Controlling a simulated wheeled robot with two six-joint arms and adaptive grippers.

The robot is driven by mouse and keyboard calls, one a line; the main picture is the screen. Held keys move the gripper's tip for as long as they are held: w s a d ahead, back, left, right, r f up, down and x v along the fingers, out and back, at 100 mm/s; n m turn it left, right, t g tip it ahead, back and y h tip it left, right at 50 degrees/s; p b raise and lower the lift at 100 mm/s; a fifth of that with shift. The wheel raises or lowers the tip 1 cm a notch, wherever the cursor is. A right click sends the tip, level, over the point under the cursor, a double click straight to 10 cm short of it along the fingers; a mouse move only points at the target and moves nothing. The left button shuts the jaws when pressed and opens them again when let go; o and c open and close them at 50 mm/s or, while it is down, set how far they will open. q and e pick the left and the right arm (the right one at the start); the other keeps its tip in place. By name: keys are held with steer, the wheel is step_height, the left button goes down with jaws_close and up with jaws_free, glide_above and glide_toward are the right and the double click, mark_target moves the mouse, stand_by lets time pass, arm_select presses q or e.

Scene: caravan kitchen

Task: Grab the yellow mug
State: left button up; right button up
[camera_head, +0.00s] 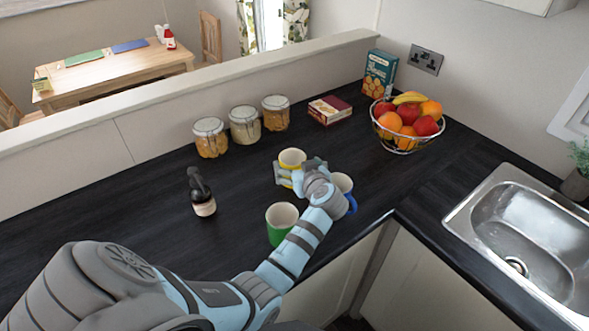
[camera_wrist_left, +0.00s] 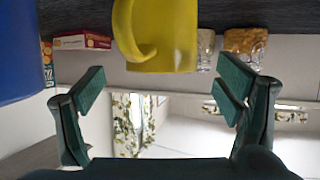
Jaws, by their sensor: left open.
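The yellow mug (camera_head: 292,157) stands on the dark counter in the head view, partly hidden behind my left gripper (camera_head: 300,171). In the left wrist view, the yellow mug (camera_wrist_left: 165,38) is at the top middle with its handle showing, beyond and between the spread fingers of my left gripper (camera_wrist_left: 160,85). The gripper is open, and nothing is clamped between its pads. I cannot tell whether a finger touches the mug. My right gripper is in neither view.
A green mug (camera_head: 279,226) stands nearer the front edge, left of my wrist. A blue mug (camera_head: 343,183) is close on the right. Behind are several jars (camera_head: 244,126), boxes (camera_head: 329,110) and a wire fruit bowl (camera_head: 408,143). A dark bottle (camera_head: 202,195) stands left, a sink (camera_head: 520,235) right.

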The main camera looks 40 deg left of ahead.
mark_target(289, 155)
arm_select(q)
steer(key=x, duration=0.7)
steer(key=shift+w+a+r, duration=0.15)
steer(key=shift+w+a, duration=0.05)
steer(key=shift+a, duration=0.1)
steer(key=shift+w+a, duration=0.1)
steer(key=shift+a, duration=0.15)
